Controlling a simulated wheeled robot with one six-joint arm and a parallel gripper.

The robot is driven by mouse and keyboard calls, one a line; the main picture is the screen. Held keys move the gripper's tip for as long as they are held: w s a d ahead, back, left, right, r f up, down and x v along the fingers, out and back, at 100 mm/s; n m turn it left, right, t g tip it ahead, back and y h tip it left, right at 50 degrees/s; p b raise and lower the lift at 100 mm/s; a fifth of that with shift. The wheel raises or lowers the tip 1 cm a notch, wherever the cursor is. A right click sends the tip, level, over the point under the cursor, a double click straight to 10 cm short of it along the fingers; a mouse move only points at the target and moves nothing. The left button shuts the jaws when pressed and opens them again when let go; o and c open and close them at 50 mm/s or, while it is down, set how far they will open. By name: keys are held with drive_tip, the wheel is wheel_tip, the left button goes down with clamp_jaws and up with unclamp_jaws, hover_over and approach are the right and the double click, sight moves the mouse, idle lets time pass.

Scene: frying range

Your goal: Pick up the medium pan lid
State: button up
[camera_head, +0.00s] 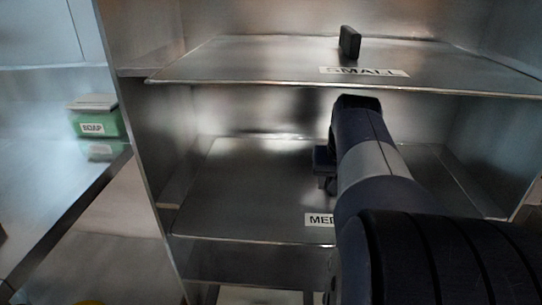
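The medium pan lid appears to be the flat, shiny metal sheet (240,200) in the middle compartment of the steel rack. My arm reaches into this compartment from the lower right. My gripper (324,170), a dark shape at the arm's far end, is over the middle of the sheet, where the lid's handle would be hidden. I cannot tell its finger opening or whether it touches a handle.
Above is a metal sheet (240,62) labelled "SMALL" with an upright black handle (350,42); its front edge is close above my arm. Rack walls stand on both sides. At left, a green soap box (97,124) sits on a metal counter (40,190).

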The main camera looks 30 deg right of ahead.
drive_tip(key=shift+w+d, duration=0.4)
drive_tip(key=shift+w, duration=0.2)
drive_tip(key=shift+w+d+f+b, duration=0.25)
drive_tip(key=shift+w+d, duration=0.15)
drive_tip(key=shift+w, duration=0.3)
drive_tip(key=shift+w+d+f+b, duration=0.1)
drive_tip(key=shift+w+d+b, duration=0.15)
drive_tip(key=shift+w+d, duration=0.3)
drive_tip(key=shift+w+d+f+b, duration=0.2)
drive_tip(key=shift+w+d+b, duration=0.1)
drive_tip(key=shift+w, duration=0.5)
drive_tip(key=shift+c, duration=0.3)
clamp_jaws()
drive_tip(key=shift+r, duration=0.1)
